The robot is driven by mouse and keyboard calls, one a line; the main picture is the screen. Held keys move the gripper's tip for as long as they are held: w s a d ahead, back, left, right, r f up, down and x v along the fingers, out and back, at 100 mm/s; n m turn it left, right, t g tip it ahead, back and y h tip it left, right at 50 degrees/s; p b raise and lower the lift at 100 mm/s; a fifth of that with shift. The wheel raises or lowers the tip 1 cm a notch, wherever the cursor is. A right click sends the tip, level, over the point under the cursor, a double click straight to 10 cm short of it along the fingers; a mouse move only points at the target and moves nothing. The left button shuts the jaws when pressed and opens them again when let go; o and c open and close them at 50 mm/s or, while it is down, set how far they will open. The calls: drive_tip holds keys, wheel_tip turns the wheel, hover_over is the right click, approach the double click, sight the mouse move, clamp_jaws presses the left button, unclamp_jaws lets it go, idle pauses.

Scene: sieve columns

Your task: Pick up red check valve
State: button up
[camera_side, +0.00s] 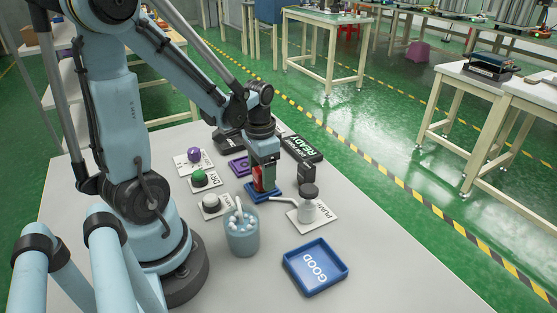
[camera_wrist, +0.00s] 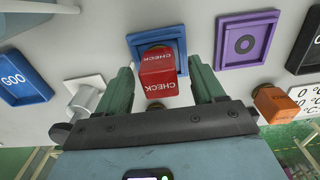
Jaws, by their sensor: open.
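The red check valve (camera_wrist: 158,72) is a red block with "CHECK" in white on its faces. It stands over a blue square tray (camera_wrist: 181,55) in the wrist view. In the side view the red valve (camera_side: 257,180) shows beside my fingers, above the blue tray (camera_side: 263,197). My gripper (camera_wrist: 160,66) is open, with one green finger on each side of the valve. A gap shows between the valve and each finger in the wrist view. In the side view my gripper (camera_side: 264,178) points down and hides part of the valve.
A purple tray (camera_side: 238,171) lies behind. A cup (camera_side: 242,239) of white balls and a blue "GOOD" tray (camera_side: 290,262) are nearer the camera. Knobs on labelled cards (camera_side: 206,186) are left. An orange block (camera_wrist: 275,102) shows in the wrist view.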

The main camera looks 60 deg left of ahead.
drive_tip(key=shift+f, duration=0.35)
drive_tip(key=c, duration=1.2)
drive_tip(key=shift+r, duration=0.1)
